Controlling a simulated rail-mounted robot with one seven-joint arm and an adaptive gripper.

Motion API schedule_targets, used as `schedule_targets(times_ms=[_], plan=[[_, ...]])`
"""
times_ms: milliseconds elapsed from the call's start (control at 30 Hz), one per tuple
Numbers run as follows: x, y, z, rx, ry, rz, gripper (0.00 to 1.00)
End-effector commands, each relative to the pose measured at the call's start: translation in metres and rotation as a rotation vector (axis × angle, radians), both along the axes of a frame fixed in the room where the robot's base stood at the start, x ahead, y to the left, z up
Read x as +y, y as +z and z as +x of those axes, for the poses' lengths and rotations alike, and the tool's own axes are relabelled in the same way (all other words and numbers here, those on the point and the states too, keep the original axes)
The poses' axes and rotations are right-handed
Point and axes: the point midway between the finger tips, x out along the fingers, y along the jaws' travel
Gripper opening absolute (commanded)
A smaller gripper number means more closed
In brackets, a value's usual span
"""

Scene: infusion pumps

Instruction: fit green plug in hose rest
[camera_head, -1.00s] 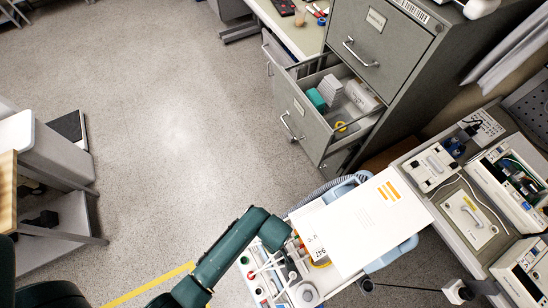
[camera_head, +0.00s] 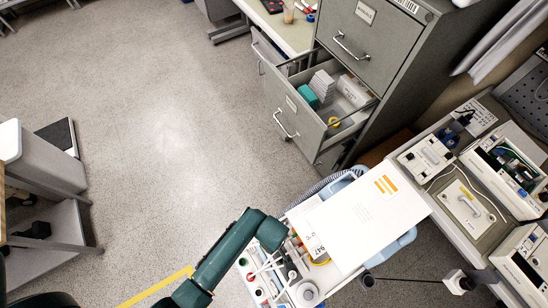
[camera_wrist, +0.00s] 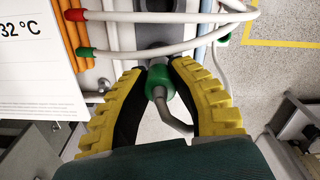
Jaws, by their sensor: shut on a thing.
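My gripper (camera_wrist: 160,70) has two yellow ribbed fingers with dark inner pads, seen in the wrist view. It is shut on a green plug (camera_wrist: 160,84), which has a bent grey stem on the near side. Just beyond the fingertips is a grey bracket-like part (camera_wrist: 155,32) crossed by white hoses; I cannot tell if it is the hose rest or whether the plug touches it. Another green plug (camera_wrist: 84,52) and a red plug (camera_wrist: 75,15) sit on the ends of white hoses at the left. In the head view my gripper is hidden by my arm.
A cart (camera_head: 262,270) crowded with hoses and small items stands below my arm, with a large white sheet (camera_head: 355,222) over its right side. A grey cabinet (camera_head: 350,60) has an open drawer. A bench with opened pumps (camera_head: 505,175) is at the right.

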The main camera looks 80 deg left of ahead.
Motion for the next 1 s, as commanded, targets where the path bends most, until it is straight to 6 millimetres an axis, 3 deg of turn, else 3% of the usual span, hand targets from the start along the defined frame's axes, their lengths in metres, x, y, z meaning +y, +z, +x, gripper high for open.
schedule_targets(times_ms=[900, 933, 1000], plan=[[0.000, -0.024, 0.000, 0.000, 0.000, 0.000, 0.00], [0.000, -0.023, 0.000, -0.001, 0.000, 0.001, 0.26], [0.000, -0.023, 0.000, -0.001, 0.000, 0.001, 0.40]])
